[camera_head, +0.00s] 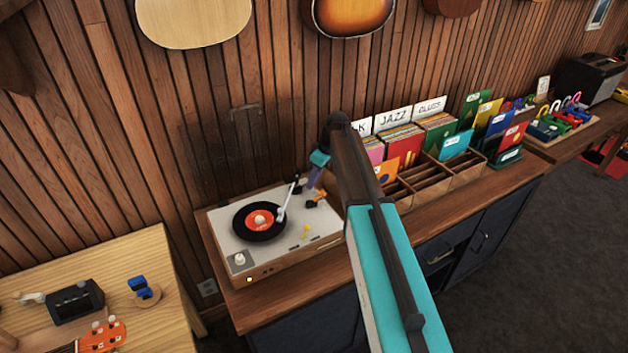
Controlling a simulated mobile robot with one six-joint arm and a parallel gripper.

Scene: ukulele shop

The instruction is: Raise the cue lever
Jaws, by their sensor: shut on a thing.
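The turntable (272,262) stands on the wooden counter, with a black record (246,226) on its platter. Its white tonearm (288,198) slants down, its lower end at the record's right edge; I cannot tell whether the needle touches. My gripper (315,200) is small in view, low over the deck's back right, just right of the tonearm. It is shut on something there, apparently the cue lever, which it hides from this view. A small yellow piece (306,231) sits on the deck nearer the front; I cannot tell what it is.
Record bins (432,185) and upright sleeves stand on the counter to the right. A slatted wall rises close behind, with ukuleles hung above. A light wood table (110,262) with small items is at the lower left. My arm crosses the middle of the view.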

